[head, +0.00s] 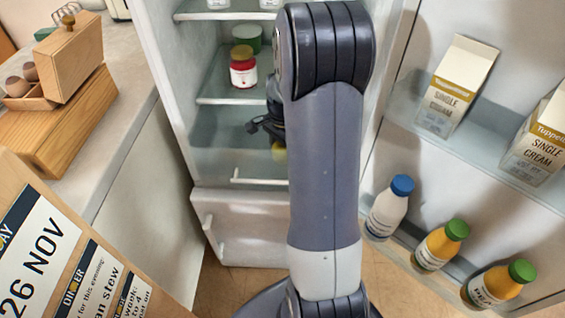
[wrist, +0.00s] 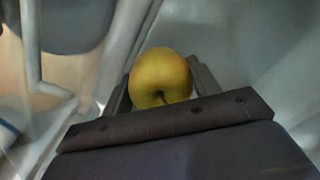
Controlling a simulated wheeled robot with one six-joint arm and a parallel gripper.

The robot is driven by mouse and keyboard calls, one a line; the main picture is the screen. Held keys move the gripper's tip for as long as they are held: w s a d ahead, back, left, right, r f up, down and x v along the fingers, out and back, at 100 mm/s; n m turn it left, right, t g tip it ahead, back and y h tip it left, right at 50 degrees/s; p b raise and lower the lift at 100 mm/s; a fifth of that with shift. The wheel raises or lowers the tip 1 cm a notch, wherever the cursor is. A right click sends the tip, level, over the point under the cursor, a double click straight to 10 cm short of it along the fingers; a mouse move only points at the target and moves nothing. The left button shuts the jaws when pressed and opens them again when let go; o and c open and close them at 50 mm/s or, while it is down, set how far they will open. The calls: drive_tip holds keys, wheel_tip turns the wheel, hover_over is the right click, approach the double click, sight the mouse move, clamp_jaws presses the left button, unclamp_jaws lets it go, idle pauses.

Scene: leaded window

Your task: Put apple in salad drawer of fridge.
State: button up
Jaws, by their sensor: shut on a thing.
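A yellow apple (wrist: 160,78) sits between the two fingers of my gripper (wrist: 158,92) in the wrist view, and the gripper is shut on it. In the head view the apple (head: 279,152) shows as a small yellow patch below my gripper (head: 270,132), partly hidden by my arm. The fridge stands open. The clear salad drawer (head: 255,181) is low inside it, with a white handle bar at its front. My gripper is inside the fridge, around the drawer's height in the picture. I cannot tell whether the apple is inside the drawer or above it.
A shelf above holds a red-labelled jar (head: 243,70) and a green tin (head: 246,38). The open door at right holds cream cartons (head: 456,85) and several bottles (head: 441,244). A counter (head: 128,75) with a wooden box (head: 70,50) stands at left. My arm hides the fridge's right side.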

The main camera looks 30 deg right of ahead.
drive_tip(key=shift+f+b, duration=0.35)
drive_tip(key=shift+f, duration=2.05)
drive_tip(key=shift+f, duration=0.15)
drive_tip(key=o, duration=1.1)
wheel_tip(320, 180, up, 12)
drive_tip(key=shift+r+p, duration=0.15)
drive_tip(key=shift+p, duration=0.85)
